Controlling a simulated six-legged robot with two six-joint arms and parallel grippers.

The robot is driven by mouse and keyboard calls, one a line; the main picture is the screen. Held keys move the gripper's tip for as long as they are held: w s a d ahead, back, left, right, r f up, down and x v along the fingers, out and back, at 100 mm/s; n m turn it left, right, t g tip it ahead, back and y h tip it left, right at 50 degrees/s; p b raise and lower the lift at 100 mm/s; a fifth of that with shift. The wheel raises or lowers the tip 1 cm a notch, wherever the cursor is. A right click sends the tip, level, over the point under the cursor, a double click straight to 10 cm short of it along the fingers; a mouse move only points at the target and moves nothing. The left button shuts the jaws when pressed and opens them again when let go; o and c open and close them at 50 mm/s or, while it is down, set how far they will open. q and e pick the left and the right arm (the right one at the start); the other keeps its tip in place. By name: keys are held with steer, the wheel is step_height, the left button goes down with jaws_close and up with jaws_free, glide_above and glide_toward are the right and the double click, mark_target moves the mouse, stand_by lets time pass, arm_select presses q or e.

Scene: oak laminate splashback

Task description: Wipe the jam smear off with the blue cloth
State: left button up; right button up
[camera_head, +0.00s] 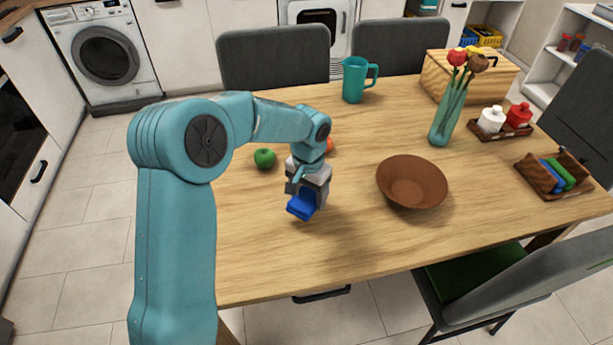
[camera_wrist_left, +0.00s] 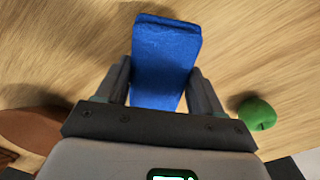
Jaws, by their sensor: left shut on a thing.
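My left gripper (camera_head: 309,187) is shut on the blue cloth (camera_head: 301,207), over the table (camera_head: 255,250) near its middle. In the left wrist view the cloth (camera_wrist_left: 166,50) sticks out between the two fingers (camera_wrist_left: 162,82). A shadow lies on the wood beside it; the cloth looks a little above the table, though the exact gap is hard to tell. I see no jam smear in either view; my arm, gripper and cloth hide part of the tabletop. My right gripper is not in view.
A brown bowl (camera_head: 412,184) stands right of the gripper. A green apple (camera_head: 265,158) and a partly hidden orange-red fruit (camera_head: 330,145) lie behind it. A teal jug (camera_head: 354,80), a flower vase (camera_head: 446,122) and a napkin holder (camera_head: 553,174) stand farther off. The front of the table is clear.

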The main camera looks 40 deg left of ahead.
arm_select(q)
step_height(320, 180, up, 2)
steer(key=shift+w+p, duration=0.1)
steer(key=shift+p, duration=0.45)
steer(key=shift+r+p, duration=0.75)
steer(key=shift+r, duration=0.4)
